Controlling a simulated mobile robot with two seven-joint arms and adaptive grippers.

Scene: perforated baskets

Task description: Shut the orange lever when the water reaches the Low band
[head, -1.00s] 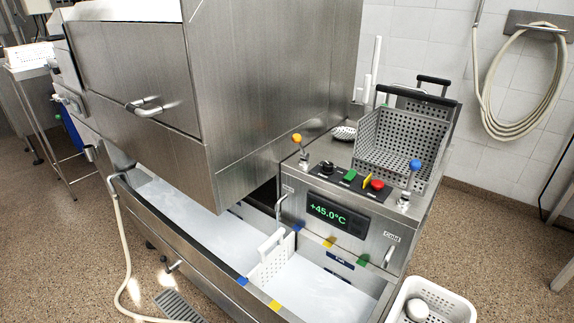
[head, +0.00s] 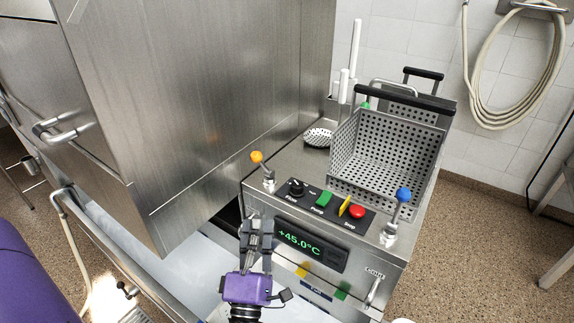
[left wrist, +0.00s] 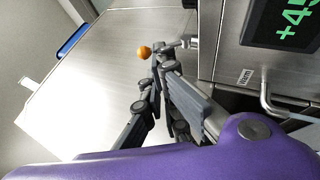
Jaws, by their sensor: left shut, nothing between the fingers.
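The orange lever (head: 256,157) stands on the back left of the control panel, its ball knob tilted to the left on a short metal stem. It also shows in the left wrist view (left wrist: 144,52), just beyond the fingertips. My left gripper (head: 256,222) is shut and empty, below and in front of the lever, beside the panel's front face; it also shows in the left wrist view (left wrist: 158,60). No contact with the lever is visible. Pale water (head: 185,258) lies in the basin, partly hidden by my arm; its level against the bands cannot be read. My right gripper is out of view.
The display (head: 312,243) reads +45.0°C. A blue lever (head: 403,195), red button (head: 357,212) and green button (head: 324,199) are on the panel. A perforated basket (head: 385,150) stands behind. A large steel hood (head: 200,110) rises at the left. Yellow (head: 302,269) and green (head: 342,291) marks show below.

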